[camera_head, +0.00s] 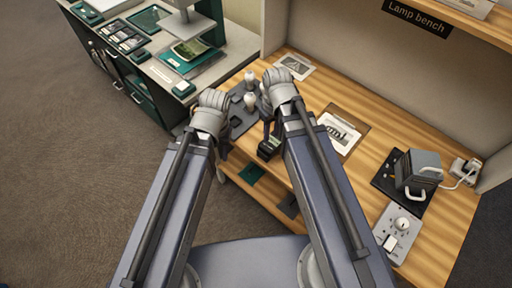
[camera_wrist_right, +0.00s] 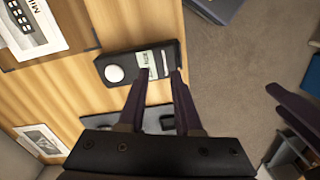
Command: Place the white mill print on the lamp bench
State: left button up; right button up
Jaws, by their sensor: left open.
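A white print with a dark building picture (camera_head: 338,133) lies on a brown board on the wooden lamp bench (camera_head: 385,130). In the right wrist view the same print (camera_wrist_right: 32,26) shows part of its lettering, "MILL", at the upper left. A second white print (camera_head: 295,66) lies at the bench's far left corner, also in the right wrist view (camera_wrist_right: 42,141). My right gripper (camera_wrist_right: 162,72) has its fingers apart over a small black device with a white disc and labels (camera_wrist_right: 118,73); contact cannot be told. My left gripper (camera_head: 223,160) is open by the bench's left edge, its fingers partly hidden.
A dark tray with pale bottle-like objects (camera_head: 249,101) lies on the bench's left side. A black mat with a grey handled box (camera_head: 418,172) and a grey dial panel (camera_head: 398,230) stand at the right. A green-and-grey cabinet (camera_head: 150,75) is at the left.

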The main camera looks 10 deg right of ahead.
jog(key=s+a+m+h, duration=0.1)
jog(key=s+a, duration=0.4)
jog(key=shift+s+a+h, duration=0.3)
jog(key=shift+s+a, duration=0.05)
jog(key=shift+a, duration=0.05)
jog(key=shift+d, duration=0.1)
